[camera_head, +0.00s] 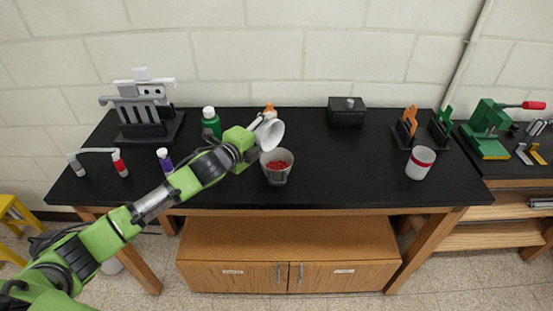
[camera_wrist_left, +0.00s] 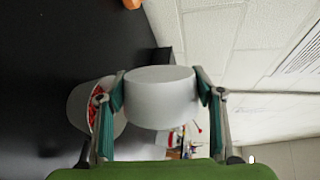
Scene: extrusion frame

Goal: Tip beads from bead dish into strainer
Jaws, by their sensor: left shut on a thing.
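My left gripper (camera_head: 257,130) is shut on the white bead dish (camera_head: 271,135), with its fingers on either side of it. The dish is tipped steeply on its side, above and slightly left of the strainer. The grey strainer (camera_head: 277,177) stands upright on the black bench and holds red beads (camera_head: 277,165). In the left wrist view, the dish (camera_wrist_left: 162,98) sits between the two fingers, with its inside hidden. The strainer (camera_wrist_left: 78,108) with red beads shows behind it on the left. My right gripper is not in view.
A green bottle (camera_head: 211,122) and an orange-topped bottle (camera_head: 269,109) stand behind the gripper. A purple bottle (camera_head: 165,160) is near my arm. A dark box (camera_head: 346,113) stands at the back. A white cup with a red band (camera_head: 420,163) stands right. The bench between strainer and cup is clear.

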